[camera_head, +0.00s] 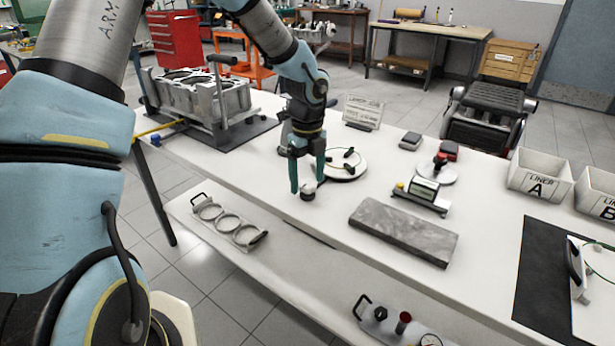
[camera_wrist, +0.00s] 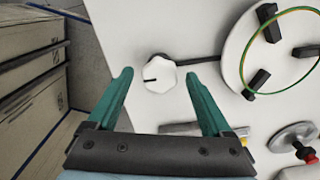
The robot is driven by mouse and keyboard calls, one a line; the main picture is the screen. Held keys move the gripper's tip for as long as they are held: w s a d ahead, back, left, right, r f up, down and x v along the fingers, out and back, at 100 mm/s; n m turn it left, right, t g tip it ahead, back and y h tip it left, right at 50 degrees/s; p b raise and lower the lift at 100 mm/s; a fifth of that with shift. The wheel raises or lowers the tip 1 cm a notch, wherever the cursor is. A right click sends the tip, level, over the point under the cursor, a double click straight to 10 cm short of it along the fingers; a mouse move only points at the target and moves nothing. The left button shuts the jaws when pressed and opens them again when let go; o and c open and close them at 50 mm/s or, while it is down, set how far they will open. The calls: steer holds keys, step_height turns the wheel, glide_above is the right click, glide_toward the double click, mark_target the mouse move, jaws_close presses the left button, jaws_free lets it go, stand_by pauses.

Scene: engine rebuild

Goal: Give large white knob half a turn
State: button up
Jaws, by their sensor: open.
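The large white knob (camera_wrist: 160,74) is a faceted white cap with a short dark mark pointing to the lower left in the wrist view. In the head view the knob (camera_head: 308,190) stands at the near edge of the white bench (camera_head: 347,276). My gripper (camera_head: 308,182) points down over it with its two green fingers apart. In the wrist view the knob lies between the fingertips (camera_wrist: 158,76), with a gap on each side. I see no finger touching it. A dark rod runs from the knob toward a round white plate (camera_wrist: 237,70).
The round plate (camera_head: 350,171) with dark clips lies just behind my gripper. A grey slab (camera_head: 404,230) and a gauge with a display (camera_head: 422,194) lie to the right. An engine block (camera_head: 205,97) stands at the left. A lower shelf holds a ring plate (camera_head: 229,224).

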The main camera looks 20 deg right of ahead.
jaws_close()
stand_by(0.8)
